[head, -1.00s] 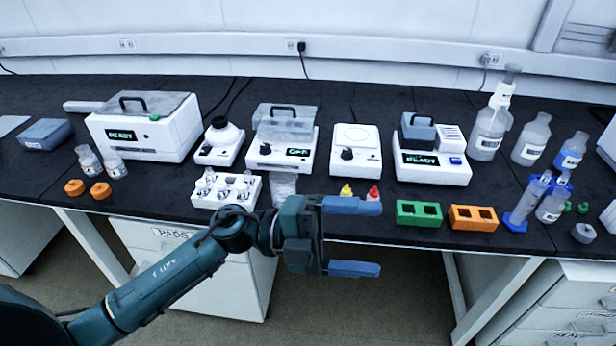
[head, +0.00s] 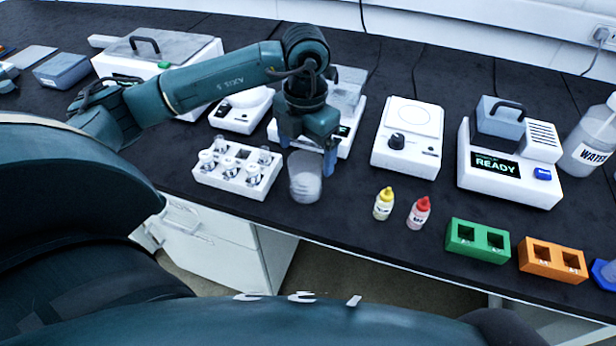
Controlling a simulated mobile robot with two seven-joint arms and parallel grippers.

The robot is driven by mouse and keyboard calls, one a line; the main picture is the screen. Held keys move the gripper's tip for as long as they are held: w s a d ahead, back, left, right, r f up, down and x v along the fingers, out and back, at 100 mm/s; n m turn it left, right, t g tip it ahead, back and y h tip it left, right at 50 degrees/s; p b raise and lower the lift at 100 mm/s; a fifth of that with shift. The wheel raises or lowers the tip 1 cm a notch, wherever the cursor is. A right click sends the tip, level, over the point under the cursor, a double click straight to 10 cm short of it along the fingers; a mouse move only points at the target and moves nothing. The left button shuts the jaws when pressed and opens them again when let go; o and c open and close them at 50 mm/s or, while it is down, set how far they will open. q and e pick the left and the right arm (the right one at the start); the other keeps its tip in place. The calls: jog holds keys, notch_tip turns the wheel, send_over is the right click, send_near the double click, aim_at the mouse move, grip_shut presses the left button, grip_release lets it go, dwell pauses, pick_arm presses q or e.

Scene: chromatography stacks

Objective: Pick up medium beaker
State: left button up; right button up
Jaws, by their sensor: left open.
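A clear, frosted-looking beaker (head: 305,180) stands upright near the front edge of the black bench, just right of the white vial rack. My left gripper (head: 308,156) points down at the beaker's rim with its jaws open. One blue finger shows at the right of the beaker's top, and the other is mostly hidden at the upper left. I cannot tell whether the fingers reach around the glass or stay behind it. My right gripper is not in view.
The white vial rack (head: 238,170) stands close left of the beaker. Yellow-capped (head: 383,205) and red-capped (head: 419,214) bottles stand to the right, then green (head: 478,242) and orange (head: 552,261) blocks. A white stirrer (head: 408,140) and other instruments stand behind.

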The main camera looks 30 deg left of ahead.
pick_arm(q)
notch_tip(320, 180, down, 8)
jog(key=shift+w+a+f, duration=0.1)
jog(key=shift+w+a, duration=0.05)
jog(key=c, duration=1.2)
jog(key=shift+o, duration=0.2)
jog(key=shift+r, duration=0.2)
